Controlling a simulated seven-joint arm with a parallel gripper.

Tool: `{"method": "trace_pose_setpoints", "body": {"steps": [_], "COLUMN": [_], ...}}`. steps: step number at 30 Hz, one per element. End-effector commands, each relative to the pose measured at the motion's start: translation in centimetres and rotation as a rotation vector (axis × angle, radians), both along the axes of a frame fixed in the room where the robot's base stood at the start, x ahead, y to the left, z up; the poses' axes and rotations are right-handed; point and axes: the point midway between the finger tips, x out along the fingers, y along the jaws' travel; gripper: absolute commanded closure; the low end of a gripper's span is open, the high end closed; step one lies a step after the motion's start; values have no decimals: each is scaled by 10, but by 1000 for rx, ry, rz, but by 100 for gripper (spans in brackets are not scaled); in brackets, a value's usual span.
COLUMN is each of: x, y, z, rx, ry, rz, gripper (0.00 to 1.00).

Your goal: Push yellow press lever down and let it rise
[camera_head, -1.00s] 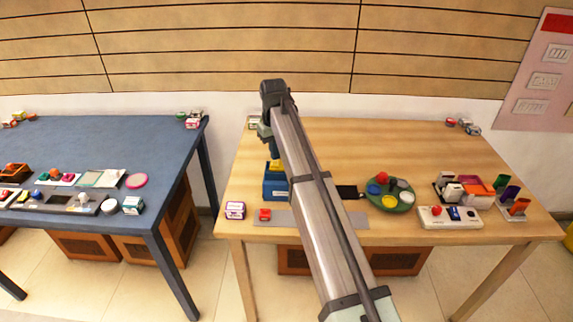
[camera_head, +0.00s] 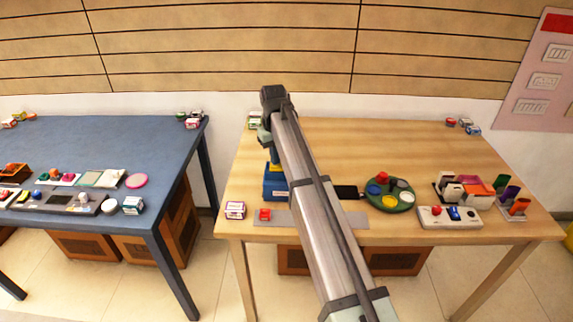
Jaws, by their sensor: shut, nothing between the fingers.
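The blue press (camera_head: 275,188) stands on the left part of the wooden table. Its yellow lever (camera_head: 276,168) shows as a small patch at the top, partly covered by my arm. My gripper (camera_head: 269,152) points down just above the lever, with its fingers shut and empty. The fingertips are small and partly hidden, so I cannot tell for sure whether they touch the lever.
A red block (camera_head: 264,214) and a small box (camera_head: 235,210) are in front of the press. A black pad (camera_head: 346,192), a green round tray (camera_head: 408,205) and a white button panel (camera_head: 468,224) are to the right. The table's back middle is clear.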

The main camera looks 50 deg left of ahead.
Motion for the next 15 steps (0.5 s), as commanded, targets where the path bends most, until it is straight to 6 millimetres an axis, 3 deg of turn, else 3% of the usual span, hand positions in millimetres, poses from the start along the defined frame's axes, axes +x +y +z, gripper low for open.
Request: {"method": "trace_pose_setpoints", "body": {"steps": [15], "x": [1], "y": [-1], "z": [-8], "rx": [-1], "ry": [0], "rz": [0], "gripper": [100]}}
